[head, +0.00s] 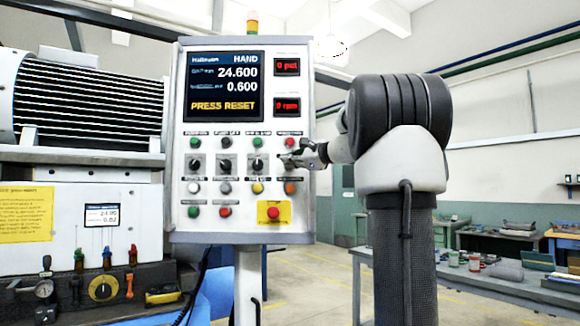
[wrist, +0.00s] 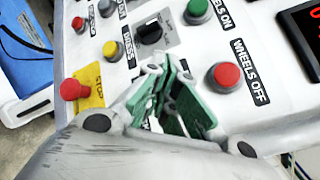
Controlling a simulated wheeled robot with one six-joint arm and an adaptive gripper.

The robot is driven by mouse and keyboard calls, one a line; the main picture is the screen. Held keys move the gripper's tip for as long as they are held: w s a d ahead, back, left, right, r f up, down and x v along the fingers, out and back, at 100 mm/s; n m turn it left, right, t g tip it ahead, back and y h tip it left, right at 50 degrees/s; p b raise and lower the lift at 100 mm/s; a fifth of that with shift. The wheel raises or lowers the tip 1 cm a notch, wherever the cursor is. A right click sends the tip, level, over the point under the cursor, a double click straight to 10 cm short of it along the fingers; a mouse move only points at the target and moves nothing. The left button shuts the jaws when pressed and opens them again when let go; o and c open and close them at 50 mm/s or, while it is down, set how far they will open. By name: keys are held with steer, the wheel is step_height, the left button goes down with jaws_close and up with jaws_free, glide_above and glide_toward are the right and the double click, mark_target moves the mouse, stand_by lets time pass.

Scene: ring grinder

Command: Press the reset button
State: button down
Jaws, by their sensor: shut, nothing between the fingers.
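The control panel (head: 241,220) stands in front of me, and its screen (head: 224,87) reads "PRESS RESET". Its labels are too small to read in the head view, so I cannot tell which button is reset. Yellow (head: 257,188) and orange (head: 290,188) buttons sit in the third row; the yellow button also shows in the wrist view (wrist: 110,49). My gripper (head: 287,160) is shut and empty at the panel's right edge, above the orange button. In the wrist view its green-padded fingers (wrist: 167,80) cover part of the panel; contact cannot be told.
The red stop button (head: 273,212) on its yellow plate is at the bottom right of the panel. The red "WHEELS OFF" button (wrist: 226,76) and a black selector (wrist: 149,32) are close to my fingers. The grinder (head: 82,190) stands at left.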

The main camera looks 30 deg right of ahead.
stand_by(0.3)
steer(key=shift+w+d, duration=0.2)
steer(key=shift+w, duration=0.15)
steer(key=shift+w+d, duration=0.3)
steer(key=shift+w, duration=0.15)
stand_by(0.8)
steer(key=shift+s+a, duration=0.5)
steer(key=shift+s, duration=0.3)
steer(key=s+a, duration=0.1)
steer(key=s, duration=0.2)
steer(key=s+a, duration=0.1)
steer(key=shift+s+a, duration=0.15)
steer(key=shift+a, duration=0.15)
stand_by(0.9)
